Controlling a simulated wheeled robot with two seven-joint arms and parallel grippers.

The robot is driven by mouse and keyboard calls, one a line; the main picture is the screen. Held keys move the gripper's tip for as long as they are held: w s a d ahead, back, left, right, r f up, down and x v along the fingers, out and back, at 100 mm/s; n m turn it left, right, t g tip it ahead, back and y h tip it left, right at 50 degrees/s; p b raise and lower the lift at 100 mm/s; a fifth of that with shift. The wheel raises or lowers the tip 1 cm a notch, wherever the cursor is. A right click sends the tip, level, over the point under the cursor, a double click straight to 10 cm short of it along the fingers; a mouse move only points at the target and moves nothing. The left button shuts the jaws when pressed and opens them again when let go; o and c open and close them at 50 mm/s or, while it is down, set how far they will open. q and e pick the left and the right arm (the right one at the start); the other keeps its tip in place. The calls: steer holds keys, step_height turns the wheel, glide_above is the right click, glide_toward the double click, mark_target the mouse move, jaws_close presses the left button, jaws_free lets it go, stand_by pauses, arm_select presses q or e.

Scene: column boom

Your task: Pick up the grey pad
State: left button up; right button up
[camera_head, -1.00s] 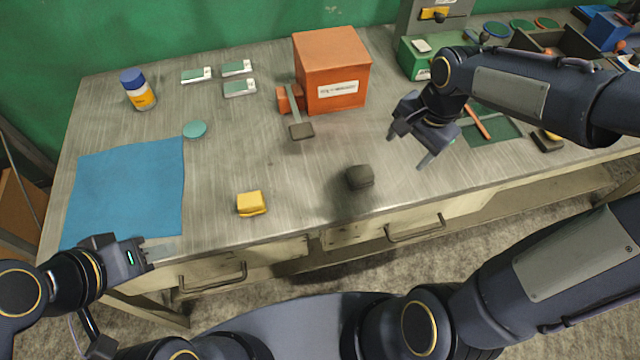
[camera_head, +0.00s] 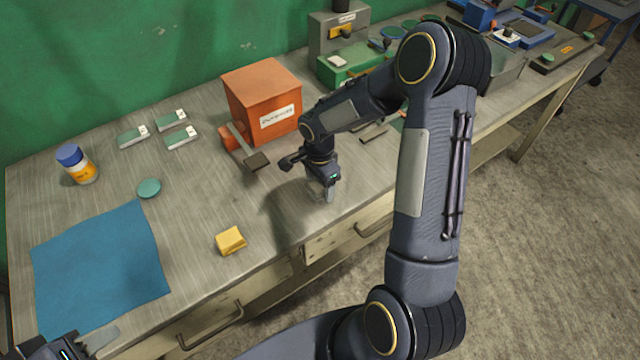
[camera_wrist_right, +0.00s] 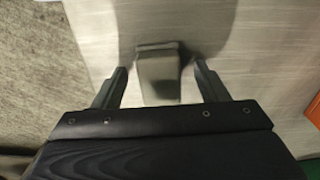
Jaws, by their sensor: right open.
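The grey pad (camera_wrist_right: 158,72) shows in the right wrist view as a small dark block on the metal bench top, between the two finger tips. In the head view it is hidden behind my right gripper (camera_head: 322,194). My right gripper is open, pointing down close over the bench near its front edge, with one finger on either side of the pad. I cannot tell whether the fingers touch it. My left gripper (camera_head: 92,342) is partly in view at the bottom left, by the blue mat, and its jaws are unclear.
A yellow block (camera_head: 230,240) lies left of my right gripper. A blue mat (camera_head: 100,262), a teal disc (camera_head: 149,188) and a blue-capped bottle (camera_head: 78,165) are at left. The front bench between is clear.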

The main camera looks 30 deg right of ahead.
steer(key=shift+f, duration=0.35)
steer(key=shift+c, duration=0.5)
steer(key=c, duration=1)
steer(key=shift+r, duration=0.1)
steer(key=shift+r, duration=0.4)
step_height(320, 180, up, 3)
steer(key=shift+f+b, duration=0.2)
steer(key=shift+b, duration=0.1)
steer(key=s+r+b, duration=0.1)
steer(key=s+r, duration=0.2)
steer(key=s, duration=0.1)
steer(key=s+r+b, duration=0.1)
steer(key=s+r, duration=0.2)
steer(key=s, duration=0.2)
steer(key=s+d+r+b, duration=0.1)
steer(key=s+r, duration=0.2)
steer(key=s, duration=0.2)
steer(key=shift+d+r, duration=0.1)
steer(key=shift+r, duration=0.15)
